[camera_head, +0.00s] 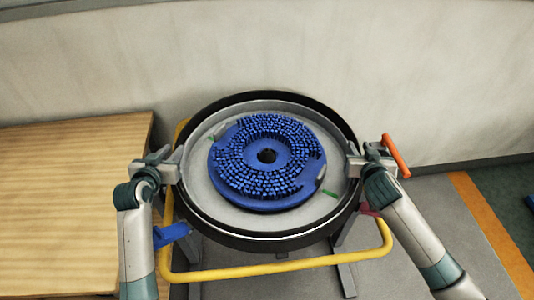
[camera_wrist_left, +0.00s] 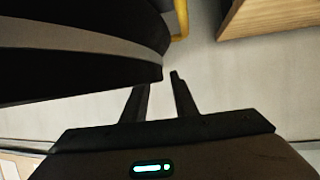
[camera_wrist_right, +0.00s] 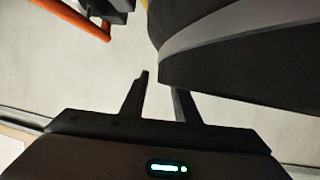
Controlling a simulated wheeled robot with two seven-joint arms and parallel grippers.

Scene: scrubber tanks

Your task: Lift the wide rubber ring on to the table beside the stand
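The wide rubber ring (camera_head: 238,240) is a black band around a shallow round pan (camera_head: 212,203) on the stand. My left gripper (camera_head: 170,164) is at the ring's left side, and my right gripper (camera_head: 359,160) is at its right side. In the left wrist view the ring (camera_wrist_left: 70,80) fills the upper left, its lower edge by the fingertips (camera_wrist_left: 162,78). In the right wrist view the ring (camera_wrist_right: 245,75) fills the upper right, its edge by the fingertips (camera_wrist_right: 158,80). Both grippers are open, with floor visible between their fingers. One finger of each is partly hidden by the ring; contact is unclear.
A blue disc brush (camera_head: 235,188) with bristle blocks lies in the pan. The wooden table (camera_head: 60,200) at left has a clear top. A yellow tube frame (camera_head: 270,270) surrounds the stand. An orange-red handle (camera_head: 396,155) is close to my right gripper. A wall stands behind.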

